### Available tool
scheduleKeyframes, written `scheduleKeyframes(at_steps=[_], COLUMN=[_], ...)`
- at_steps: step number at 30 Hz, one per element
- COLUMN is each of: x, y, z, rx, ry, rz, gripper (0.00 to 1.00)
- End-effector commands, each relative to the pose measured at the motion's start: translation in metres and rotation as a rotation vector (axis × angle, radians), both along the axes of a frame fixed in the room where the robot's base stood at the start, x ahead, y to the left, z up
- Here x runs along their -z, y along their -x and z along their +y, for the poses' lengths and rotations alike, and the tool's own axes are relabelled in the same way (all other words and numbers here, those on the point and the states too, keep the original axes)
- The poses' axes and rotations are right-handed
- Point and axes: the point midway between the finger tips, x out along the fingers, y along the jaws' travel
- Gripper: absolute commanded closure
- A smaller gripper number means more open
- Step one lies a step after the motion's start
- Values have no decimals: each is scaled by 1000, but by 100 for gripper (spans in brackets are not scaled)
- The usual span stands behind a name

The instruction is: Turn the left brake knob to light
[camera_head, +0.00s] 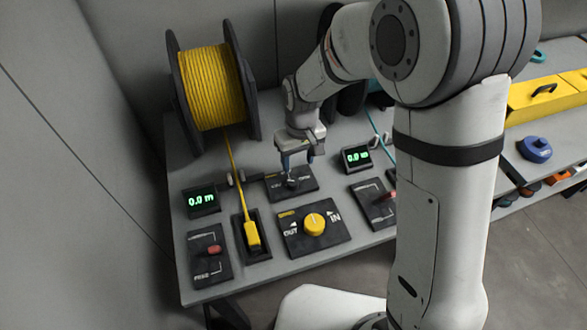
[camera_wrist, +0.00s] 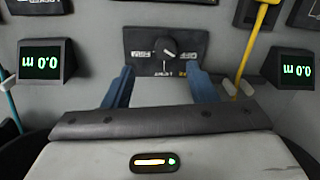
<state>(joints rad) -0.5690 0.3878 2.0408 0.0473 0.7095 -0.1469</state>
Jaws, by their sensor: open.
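The left brake knob (camera_wrist: 166,46) is a small dark round knob with a white mark, on a black panel (camera_wrist: 140,36). The panel's white labels appear upside down in the wrist view, and the mark's exact setting is hard to read. In the head view the panel (camera_head: 310,185) lies behind the yellow IN/OUT dial, and my gripper partly covers the knob. My gripper (camera_wrist: 160,69) is open and empty, with its blue fingers spread toward either side of the knob. In the head view my gripper (camera_head: 301,167) points down above the panel, apparently not holding the knob.
Two displays, left (camera_head: 201,200) and right (camera_head: 356,157), read 0.0 m. The yellow dial (camera_head: 315,224) sits in front. A red-handled switch (camera_head: 207,250) is at front left.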

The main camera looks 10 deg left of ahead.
Motion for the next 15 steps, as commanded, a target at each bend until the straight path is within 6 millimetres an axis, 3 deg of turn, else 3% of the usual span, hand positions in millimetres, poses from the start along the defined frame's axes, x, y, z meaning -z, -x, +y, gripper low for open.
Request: scheduleKeyframes(at_steps=[4,15], x=[13,67], y=[1,3], z=[11,13], rx=[-24,-26], ry=[4,6], rz=[8,10], gripper=[48,48])
